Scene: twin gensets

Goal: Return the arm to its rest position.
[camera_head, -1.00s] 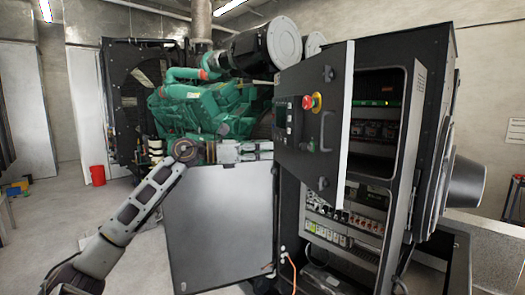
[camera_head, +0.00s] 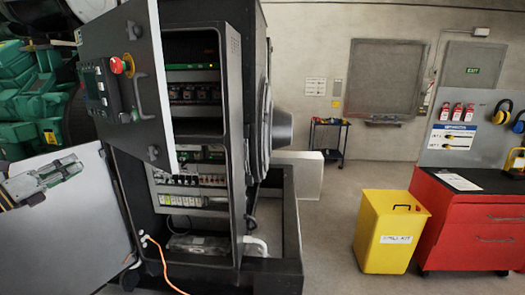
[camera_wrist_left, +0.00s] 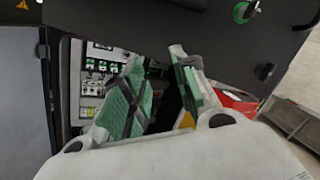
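My left gripper (camera_head: 68,170) is at the left edge in the head view, in front of the pale lower door panel (camera_head: 85,240) of the control cabinet. Most of its arm is out of the picture. In the left wrist view the same gripper (camera_wrist_left: 158,68) has its two green-padded fingers apart, with nothing held between them. Beyond the fingers is the open cabinet (camera_wrist_left: 98,75) with rows of breakers. My right gripper is in neither view.
The cabinet's dark upper door (camera_head: 125,75) stands open, with a red stop button, close to my left gripper. An orange cable (camera_head: 165,265) hangs low. The green engine (camera_head: 30,95) is at the left. A yellow bin (camera_head: 388,232) and red tool cabinet (camera_head: 470,220) stand right. Floor between is clear.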

